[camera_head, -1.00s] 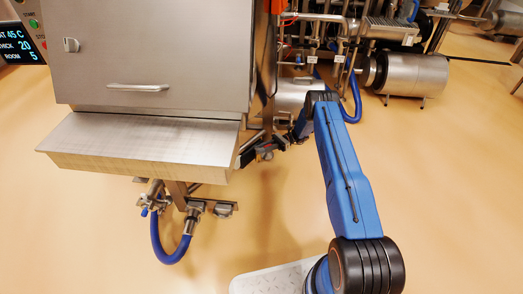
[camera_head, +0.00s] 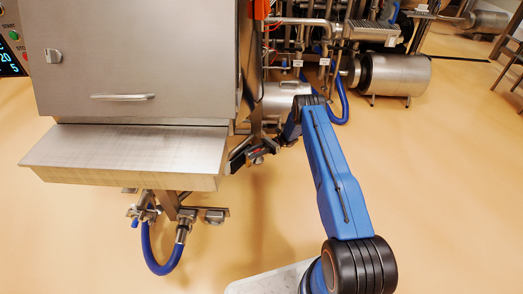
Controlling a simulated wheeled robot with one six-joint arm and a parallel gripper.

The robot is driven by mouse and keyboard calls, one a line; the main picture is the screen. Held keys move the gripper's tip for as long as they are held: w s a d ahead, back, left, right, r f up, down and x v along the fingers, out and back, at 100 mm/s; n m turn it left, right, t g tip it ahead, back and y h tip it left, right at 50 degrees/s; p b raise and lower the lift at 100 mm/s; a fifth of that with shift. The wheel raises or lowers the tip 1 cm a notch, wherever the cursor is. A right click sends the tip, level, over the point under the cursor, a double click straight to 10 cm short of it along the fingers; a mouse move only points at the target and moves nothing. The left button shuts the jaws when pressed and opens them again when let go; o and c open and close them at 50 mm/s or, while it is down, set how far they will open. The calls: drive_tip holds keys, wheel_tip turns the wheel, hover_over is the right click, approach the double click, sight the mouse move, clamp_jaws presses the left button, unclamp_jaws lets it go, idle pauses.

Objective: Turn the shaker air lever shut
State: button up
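The steel hopper (camera_head: 140,65) stands at the left, with a sloping steel shelf (camera_head: 125,150) along its front. My gripper (camera_head: 238,159) is at the right end of this shelf, beside the hopper's lower right side. It is small and dark here, and I cannot tell whether its fingers are apart or whether it touches anything. I cannot make out the shaker air lever for certain. My gripper is to the right of and above that fitting.
A blue hose (camera_head: 160,268) loops below the shelf between steel fittings. A box handle (camera_head: 122,97) and a knob (camera_head: 53,56) are on the hopper front. Pipes and a steel motor (camera_head: 395,75) stand behind my arm. The tan floor (camera_head: 460,190) at the right is clear.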

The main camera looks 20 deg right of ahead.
drive_tip(key=v, duration=1.6)
drive_tip(key=shift+d, duration=0.4)
